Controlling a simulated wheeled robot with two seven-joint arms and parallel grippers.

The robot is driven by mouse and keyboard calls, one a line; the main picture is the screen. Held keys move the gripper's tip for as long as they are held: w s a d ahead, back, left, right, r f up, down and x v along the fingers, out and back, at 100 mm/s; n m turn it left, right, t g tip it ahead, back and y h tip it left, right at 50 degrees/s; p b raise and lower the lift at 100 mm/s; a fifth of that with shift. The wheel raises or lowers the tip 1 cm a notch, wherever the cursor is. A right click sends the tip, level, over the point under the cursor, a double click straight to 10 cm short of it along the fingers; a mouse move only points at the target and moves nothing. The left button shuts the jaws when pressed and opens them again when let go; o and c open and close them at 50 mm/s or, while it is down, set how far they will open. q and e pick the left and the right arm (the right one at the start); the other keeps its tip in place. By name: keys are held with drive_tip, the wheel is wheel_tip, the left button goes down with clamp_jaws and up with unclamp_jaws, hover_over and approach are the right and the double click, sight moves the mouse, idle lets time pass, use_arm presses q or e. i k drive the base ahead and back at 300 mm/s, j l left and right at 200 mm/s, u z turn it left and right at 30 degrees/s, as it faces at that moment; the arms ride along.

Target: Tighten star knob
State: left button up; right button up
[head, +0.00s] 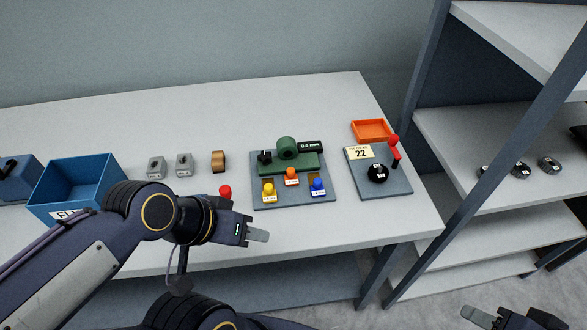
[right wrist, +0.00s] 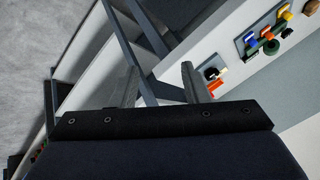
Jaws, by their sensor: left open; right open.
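A grey plate (head: 398,184) at the table's right end bears a round black knob (head: 378,173) with a white label, and a red-handled lever (head: 394,150). A second grey plate (head: 322,168) bears a green fixture (head: 287,150) with a small black knob (head: 264,157) at its left. I cannot tell from their shapes which black knob is the star knob. My left gripper (head: 257,236) is open and empty at the table's front edge, apart from both plates. My right gripper (head: 508,318) is open and empty at the lower right; its fingers show in the right wrist view (right wrist: 160,86).
Yellow (head: 268,190), orange (head: 291,175) and blue (head: 318,185) pieces sit before the fixture. A red knob (head: 225,191) shows behind my left gripper. An orange tray (head: 372,131) stands behind the right plate, a blue bin (head: 75,183) at left. Shelving (head: 500,150) rises right.

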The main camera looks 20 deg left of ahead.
sight(265, 158)
drive_tip(key=i+u, duration=0.15)
drive_tip(key=u, duration=0.35)
drive_tip(key=i+l+u, duration=0.1)
drive_tip(key=u, duration=0.35)
drive_tip(key=i+l+u, duration=0.1)
drive_tip(key=l+u, duration=0.15)
drive_tip(key=u, duration=0.25)
